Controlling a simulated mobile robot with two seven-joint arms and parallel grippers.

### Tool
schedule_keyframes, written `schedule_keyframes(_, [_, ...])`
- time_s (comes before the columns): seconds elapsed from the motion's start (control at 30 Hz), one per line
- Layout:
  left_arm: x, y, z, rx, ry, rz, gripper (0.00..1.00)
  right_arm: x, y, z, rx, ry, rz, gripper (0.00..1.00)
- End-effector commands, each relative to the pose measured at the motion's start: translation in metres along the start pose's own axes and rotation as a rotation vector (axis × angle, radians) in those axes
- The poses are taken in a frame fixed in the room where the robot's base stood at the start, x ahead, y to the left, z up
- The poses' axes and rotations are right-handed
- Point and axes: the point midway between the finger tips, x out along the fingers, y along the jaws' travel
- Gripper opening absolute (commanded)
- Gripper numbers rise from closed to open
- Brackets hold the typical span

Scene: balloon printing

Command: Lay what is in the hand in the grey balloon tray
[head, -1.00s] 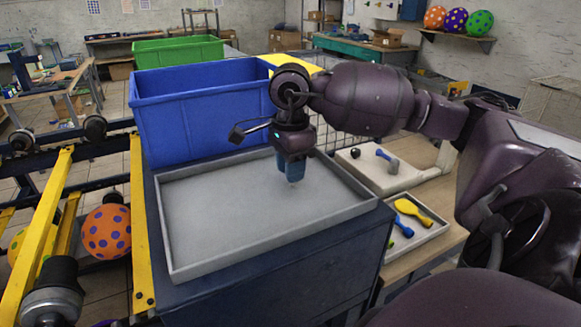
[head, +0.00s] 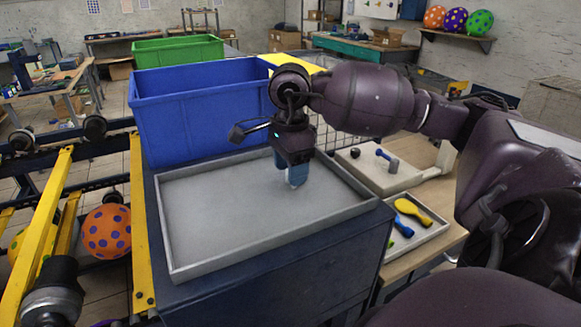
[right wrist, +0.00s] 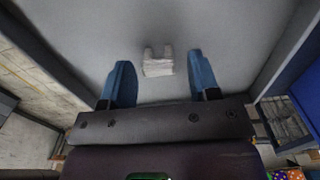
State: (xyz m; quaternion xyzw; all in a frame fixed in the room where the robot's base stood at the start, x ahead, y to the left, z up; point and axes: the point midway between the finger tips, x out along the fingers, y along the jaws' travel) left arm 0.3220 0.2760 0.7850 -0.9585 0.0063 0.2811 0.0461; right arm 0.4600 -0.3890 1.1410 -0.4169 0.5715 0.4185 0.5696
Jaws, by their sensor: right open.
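The grey balloon tray (head: 210,225) is a shallow, wide tray on a dark blue stand in the middle of the head view. My right gripper (head: 292,180) points down over its right part, with the blue fingertips low near the tray floor. In the right wrist view the right gripper (right wrist: 160,82) has its two blue fingers spread apart. A small whitish thing with two stubs (right wrist: 157,63) shows between them against the grey tray floor, with clear gaps to both fingers. I cannot tell exactly what it is. My left gripper is not in view.
A blue bin (head: 200,115) stands directly behind the tray. To the right, a small tray (head: 425,235) holds a yellow and a blue item. A yellow frame (head: 140,220) and an orange dotted balloon (head: 107,231) are at the left. The left half of the grey tray is bare.

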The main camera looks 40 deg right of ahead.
Motion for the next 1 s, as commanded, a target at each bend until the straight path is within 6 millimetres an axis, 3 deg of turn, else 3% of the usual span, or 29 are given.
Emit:
schedule_keyframes(0.4, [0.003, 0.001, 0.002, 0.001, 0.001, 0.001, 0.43, -0.076, -0.001, 0.0, 0.001, 0.0, -0.007, 0.56])
schedule_keyframes(0.6, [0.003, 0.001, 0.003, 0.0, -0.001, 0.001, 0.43, -0.105, -0.001, 0.0, 0.001, -0.002, -0.005, 0.56])
schedule_keyframes(1.0, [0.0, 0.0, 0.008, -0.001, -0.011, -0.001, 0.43, -0.118, 0.0, 0.0, 0.0, -0.001, -0.003, 0.56])
